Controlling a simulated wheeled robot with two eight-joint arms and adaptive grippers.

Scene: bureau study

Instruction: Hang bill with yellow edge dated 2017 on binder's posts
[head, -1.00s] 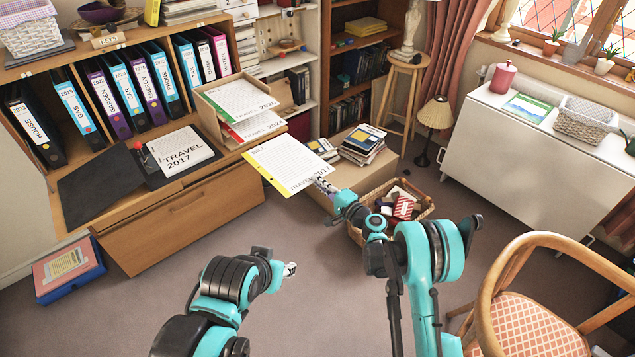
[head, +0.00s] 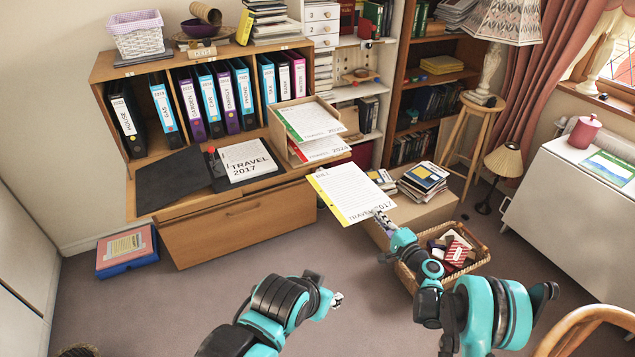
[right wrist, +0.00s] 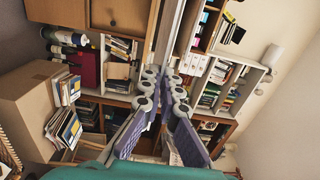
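The bill with the yellow edge (head: 352,193), marked TRAVEL 2017, hangs in the air in front of the cabinet. My right gripper (head: 381,217) is shut on its near right corner. In the right wrist view, my right gripper (right wrist: 166,84) has its fingers together, with the sheet seen as a thin edge-on strip. The open binder (head: 175,180) lies on the cabinet top, left of the bill, with a white sheet (head: 247,160) reading TRAVEL 2017 on its right half. Its posts are too small to make out. My left gripper (head: 337,299) is low over the floor, apart from everything, its fingers unclear.
A tray (head: 290,152) right of the binder holds a green-edged bill (head: 308,122) and a red-edged one (head: 320,149). Upright binders (head: 205,100) fill the shelf behind. A box with books (head: 405,212) and a basket (head: 484,258) stand on the floor at right.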

